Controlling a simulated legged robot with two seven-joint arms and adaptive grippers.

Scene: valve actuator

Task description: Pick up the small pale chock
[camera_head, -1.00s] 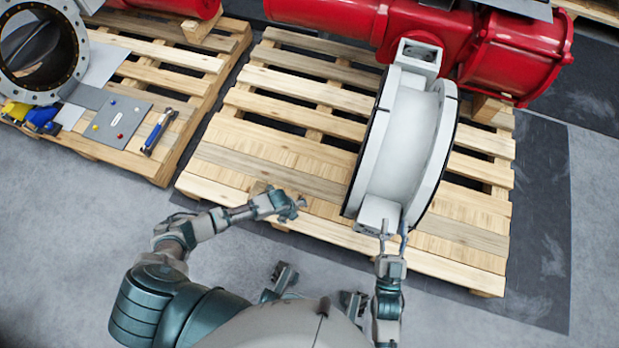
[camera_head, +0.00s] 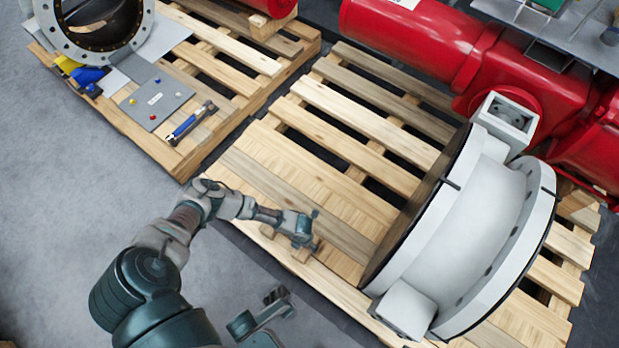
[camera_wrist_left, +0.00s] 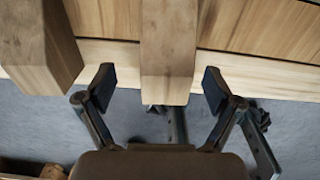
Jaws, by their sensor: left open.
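A pale wooden block (camera_wrist_left: 168,45), which looks like the small chock, stands upright in the picture between the two fingers of my left gripper (camera_wrist_left: 158,87) in the left wrist view. The fingers are spread, with a visible gap on each side of it. In the head view my left gripper (camera_head: 306,232) is over the near edge of the pallet, beside small wooden blocks, and partly covers that spot. I cannot tell for certain which block there is the chock.
A second wooden block (camera_wrist_left: 35,50) is left of the fingers in the wrist view. A large white flanged valve body (camera_head: 465,235) stands on the pallet (camera_head: 330,135) to the right. Red cylinders (camera_head: 430,45) lie behind. Grey floor (camera_head: 75,200) is clear at the left.

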